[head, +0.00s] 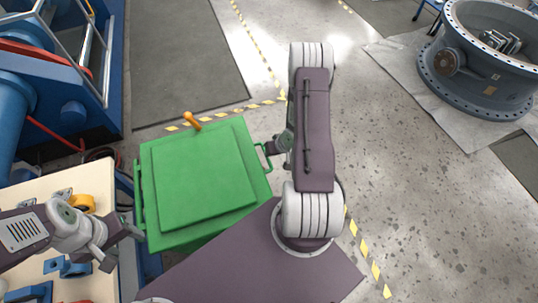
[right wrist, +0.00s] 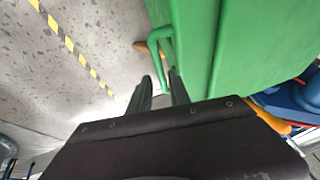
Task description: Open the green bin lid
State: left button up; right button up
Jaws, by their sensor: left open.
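The green bin (head: 165,238) stands left of centre, with its flat green lid (head: 203,178) lying closed on top. An orange lever (head: 192,121) sticks up at the lid's far edge. A green loop handle (head: 264,158) is on the bin's right side; it also shows in the right wrist view (right wrist: 161,43). My right gripper (right wrist: 160,77) has its two dark fingers apart at this handle, whose lower end shows between them; contact is unclear. My left gripper (head: 119,248) is open and empty, left of the bin's near corner.
A pale workbench (head: 85,285) with small blue and yellow parts is at lower left. Blue machinery (head: 60,60) fills the upper left. A large grey flanged valve (head: 485,55) stands at upper right.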

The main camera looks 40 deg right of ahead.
jog(key=x, duration=0.4)
jog(key=shift+d+f, duration=0.1)
jog(key=shift+f, duration=0.05)
jog(key=shift+w+f, duration=0.15)
grip_shut()
dwell(1.1)
